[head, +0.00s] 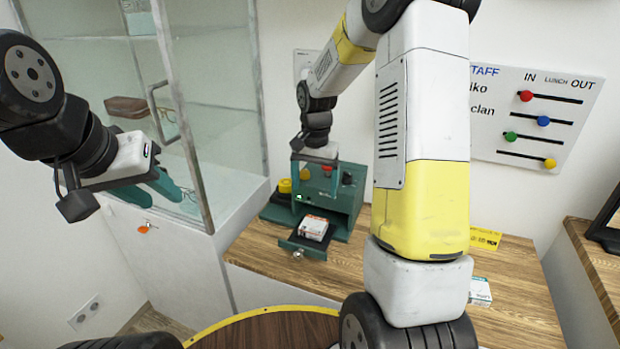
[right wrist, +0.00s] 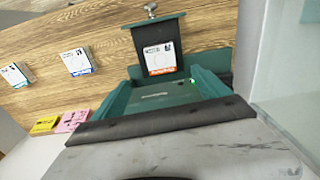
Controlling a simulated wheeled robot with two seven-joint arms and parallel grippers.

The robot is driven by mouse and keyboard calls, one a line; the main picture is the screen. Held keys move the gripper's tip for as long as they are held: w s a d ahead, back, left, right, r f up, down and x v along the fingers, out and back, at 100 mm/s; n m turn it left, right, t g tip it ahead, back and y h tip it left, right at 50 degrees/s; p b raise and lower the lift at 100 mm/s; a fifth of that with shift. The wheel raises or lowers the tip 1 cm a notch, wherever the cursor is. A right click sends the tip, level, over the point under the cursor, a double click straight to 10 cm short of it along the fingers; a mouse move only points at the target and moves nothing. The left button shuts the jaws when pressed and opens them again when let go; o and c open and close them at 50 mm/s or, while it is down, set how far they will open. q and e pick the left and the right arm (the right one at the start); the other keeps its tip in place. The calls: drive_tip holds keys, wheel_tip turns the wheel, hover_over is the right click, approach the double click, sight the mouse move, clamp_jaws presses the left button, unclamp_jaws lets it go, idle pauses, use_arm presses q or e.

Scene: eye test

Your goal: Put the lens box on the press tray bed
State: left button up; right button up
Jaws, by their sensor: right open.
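A small white lens box with an orange-red edge (head: 313,228) lies flat on the dark pulled-out tray bed (head: 290,244) of the green press (head: 345,200). The right wrist view shows the same box (right wrist: 159,58) resting on the tray bed (right wrist: 142,38), clear of my fingers. My right gripper (head: 316,188) is above the press, pointing down, behind the box. Its teal fingers (right wrist: 168,80) are apart with nothing held, and the press body shows between them. My left gripper (head: 158,192) is at the left, in front of the glass cabinet, its fingers apart and empty.
The glass cabinet (head: 215,110) stands left of the press. My right arm hides part of the counter.

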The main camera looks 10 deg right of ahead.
drive_tip(key=s+r+n+t, duration=0.3)
drive_tip(key=s+r, duration=0.6)
drive_tip(key=r, duration=0.4)
drive_tip(key=s+a+r+n+t+y, duration=0.1)
drive_tip(key=s+r+n, duration=0.1)
drive_tip(key=s, duration=0.5)
drive_tip(key=s+a+r+n+t+y, duration=0.1)
drive_tip(key=s+r+n+t, duration=0.1)
drive_tip(key=s, duration=0.5)
drive_tip(key=shift+s+r, duration=0.25)
drive_tip(key=shift+r, duration=0.35)
drive_tip(key=shift+a, duration=0.1)
